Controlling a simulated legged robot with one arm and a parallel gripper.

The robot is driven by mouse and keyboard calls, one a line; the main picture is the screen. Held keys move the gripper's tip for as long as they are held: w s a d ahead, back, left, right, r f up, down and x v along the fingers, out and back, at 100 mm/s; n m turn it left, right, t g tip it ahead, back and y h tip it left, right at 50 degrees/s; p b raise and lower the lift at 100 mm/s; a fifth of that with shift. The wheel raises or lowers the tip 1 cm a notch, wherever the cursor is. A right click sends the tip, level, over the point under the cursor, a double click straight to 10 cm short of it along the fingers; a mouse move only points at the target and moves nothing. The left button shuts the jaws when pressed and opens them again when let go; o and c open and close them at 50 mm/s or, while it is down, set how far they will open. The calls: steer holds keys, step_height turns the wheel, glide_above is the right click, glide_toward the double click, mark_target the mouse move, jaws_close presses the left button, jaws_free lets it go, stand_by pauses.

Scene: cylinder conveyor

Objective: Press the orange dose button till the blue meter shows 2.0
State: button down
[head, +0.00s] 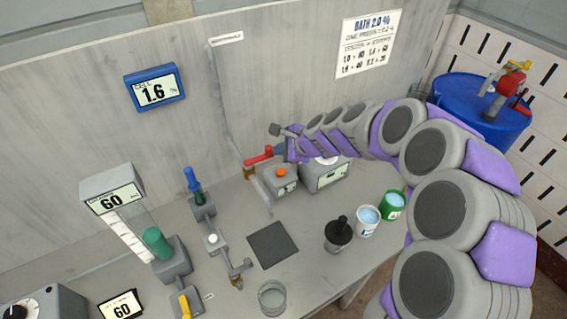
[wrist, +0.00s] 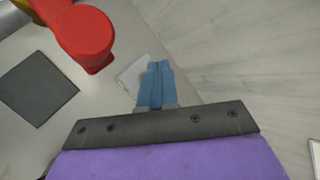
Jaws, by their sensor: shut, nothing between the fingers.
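The blue meter (head: 155,88) on the back wall reads 1.6. The orange dose button (head: 281,172) sits on top of a small grey box (head: 282,182) on the bench. My gripper (head: 276,130) is at the end of the arm, above and behind the button in the head view, and apart from it. In the wrist view my gripper's blue fingers (wrist: 156,75) are together with nothing between them. A red lever (head: 262,156) is just left of the button; a large red knob-like part (wrist: 82,38) shows in the wrist view.
A bigger grey box (head: 325,175) stands right of the button. A black bottle (head: 338,235), a white cup (head: 368,220) and a green cup (head: 393,205) stand in front. A dark pad (head: 268,245) lies on the bench. The wall sign (head: 367,45) reads "BATH 2.0 %".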

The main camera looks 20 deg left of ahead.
steer(key=w, duration=0.1)
steer(key=w+f+m, duration=0.1)
steer(key=w+a+m+t, duration=0.1)
steer(key=w, duration=0.1)
steer(key=shift+f, duration=0.4)
steer(key=shift+f, duration=0.1)
steer(key=b, duration=0.6)
glide_above(282, 173)
step_height(282, 173, down, 8)
steer(key=shift+w+r, duration=0.1)
steer(key=shift+r, duration=0.15)
steer(key=shift+f+b, duration=0.4)
steer(key=shift+f, duration=0.15)
